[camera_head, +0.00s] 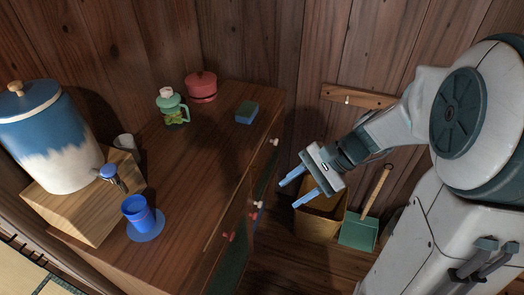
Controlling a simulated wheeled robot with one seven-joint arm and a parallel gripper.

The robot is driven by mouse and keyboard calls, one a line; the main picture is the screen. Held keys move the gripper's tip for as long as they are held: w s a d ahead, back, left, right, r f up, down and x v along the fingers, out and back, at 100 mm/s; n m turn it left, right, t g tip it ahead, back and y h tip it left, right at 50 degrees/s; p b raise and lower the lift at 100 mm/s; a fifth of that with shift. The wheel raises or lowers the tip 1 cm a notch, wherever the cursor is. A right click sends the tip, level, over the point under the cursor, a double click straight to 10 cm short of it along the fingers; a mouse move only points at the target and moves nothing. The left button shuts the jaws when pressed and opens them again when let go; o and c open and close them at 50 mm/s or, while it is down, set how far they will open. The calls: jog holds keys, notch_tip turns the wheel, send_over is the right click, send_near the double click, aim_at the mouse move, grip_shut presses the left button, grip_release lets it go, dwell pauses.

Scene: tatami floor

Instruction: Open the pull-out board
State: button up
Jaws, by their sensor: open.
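A wooden cabinet (195,150) stands along the wall, its front facing right towards my arm. Its front is seen steeply from above, with a pale knob (274,142) near the far end, another pale knob (257,204) nearer and a red knob (229,236) nearer still. I cannot tell which part of the front is the pull-out board; no board visibly sticks out. My gripper (288,194) is open and empty, with two blue fingers pointing left towards the cabinet front. It appears apart from the knobs.
On the cabinet top are a red pot (201,86), a green lidded jug (172,106), a blue-green sponge (246,112), a blue cup (137,211) on a coaster and a large dispenser (55,140) on a wooden stand. A bin (315,226) and a green dustpan (358,232) stand beyond my gripper.

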jog(key=w+f+m+t+y+b, duration=0.2)
jog(key=w+f+m+y+b, duration=0.35)
jog(key=w+f+b, duration=0.35)
jog(key=m+t+y+b, duration=0.3)
jog(key=m+t, duration=0.3)
jog(key=m, duration=0.1)
send_near(256, 168)
jog(key=b+x, duration=0.2)
jog(key=x, duration=0.6)
jog(key=shift+w+f, duration=0.1)
grip_shut()
